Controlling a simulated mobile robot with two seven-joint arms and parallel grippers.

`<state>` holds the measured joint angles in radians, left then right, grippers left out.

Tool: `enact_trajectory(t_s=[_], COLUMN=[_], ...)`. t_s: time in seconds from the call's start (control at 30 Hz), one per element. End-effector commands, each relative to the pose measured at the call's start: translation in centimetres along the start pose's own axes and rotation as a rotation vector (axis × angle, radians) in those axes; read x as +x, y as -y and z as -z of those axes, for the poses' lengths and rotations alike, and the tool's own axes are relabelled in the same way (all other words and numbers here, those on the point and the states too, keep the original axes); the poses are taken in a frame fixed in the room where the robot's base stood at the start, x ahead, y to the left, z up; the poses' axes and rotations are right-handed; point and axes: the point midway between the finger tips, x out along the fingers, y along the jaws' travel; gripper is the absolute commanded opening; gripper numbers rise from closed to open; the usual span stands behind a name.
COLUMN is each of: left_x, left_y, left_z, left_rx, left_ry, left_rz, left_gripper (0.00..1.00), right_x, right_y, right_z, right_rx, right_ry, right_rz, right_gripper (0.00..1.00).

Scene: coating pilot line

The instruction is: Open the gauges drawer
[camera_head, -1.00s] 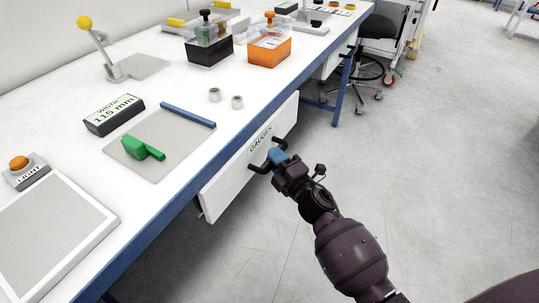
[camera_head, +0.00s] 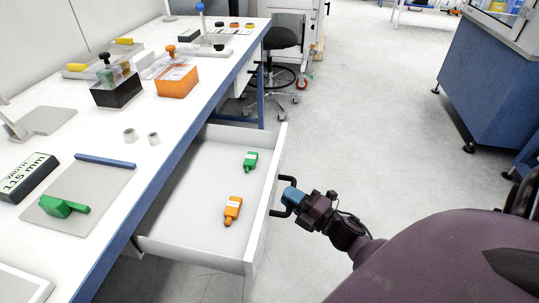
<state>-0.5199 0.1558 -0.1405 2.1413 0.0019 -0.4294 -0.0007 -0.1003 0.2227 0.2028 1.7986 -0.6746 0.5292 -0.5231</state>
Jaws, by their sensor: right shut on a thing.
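The gauges drawer (camera_head: 186,244) is pulled well out from under the white bench top. A green gauge (camera_head: 250,161) and an orange gauge (camera_head: 232,209) lie apart on its pale floor. Its black bar handle (camera_head: 274,197) is on the outer side of the front panel. My right gripper (camera_head: 287,199), with blue fingers, is shut on the handle from the right. The fingers cover part of the handle. The label on the drawer front is turned away from view. My left gripper is not in view.
The white bench (camera_head: 110,150) with a blue edge runs along the left. It carries a black box (camera_head: 117,92), an orange box (camera_head: 177,82) and a green-handled tool (camera_head: 62,207). A black chair (camera_head: 281,38) stands beyond. A blue cabinet (camera_head: 487,85) is at right; floor between is clear.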

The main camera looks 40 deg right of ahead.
Motion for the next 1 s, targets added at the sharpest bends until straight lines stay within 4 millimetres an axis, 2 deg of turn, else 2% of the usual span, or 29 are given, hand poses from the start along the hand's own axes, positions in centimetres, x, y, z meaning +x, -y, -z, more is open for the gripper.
enact_trajectory(t_s=[0.1,0.23,0.7,0.73,0.87,1.0], left_x=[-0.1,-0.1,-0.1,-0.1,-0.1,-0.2], left_y=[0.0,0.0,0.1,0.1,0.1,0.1], left_z=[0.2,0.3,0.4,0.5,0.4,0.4], left_rx=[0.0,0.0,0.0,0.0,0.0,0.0], left_ry=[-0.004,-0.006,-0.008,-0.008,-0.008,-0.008], left_rz=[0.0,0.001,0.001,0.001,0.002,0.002], left_gripper=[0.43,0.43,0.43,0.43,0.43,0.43], right_x=[-1.3,-2.1,-2.5,-2.5,-2.5,-2.4], right_y=[-0.3,-0.4,-0.5,-0.5,-0.5,-0.5], right_z=[-0.5,-0.9,-1.0,-1.0,-1.0,-1.0], right_rx=[-0.001,0.001,0.001,0.001,0.001,0.001], right_ry=[0.0,0.001,0.0,0.0,0.0,0.0], right_rz=[0.0,0.001,0.0,0.0,0.0,0.0], right_gripper=[0.0,0.0,0.0,0.21,0.41,0.41])
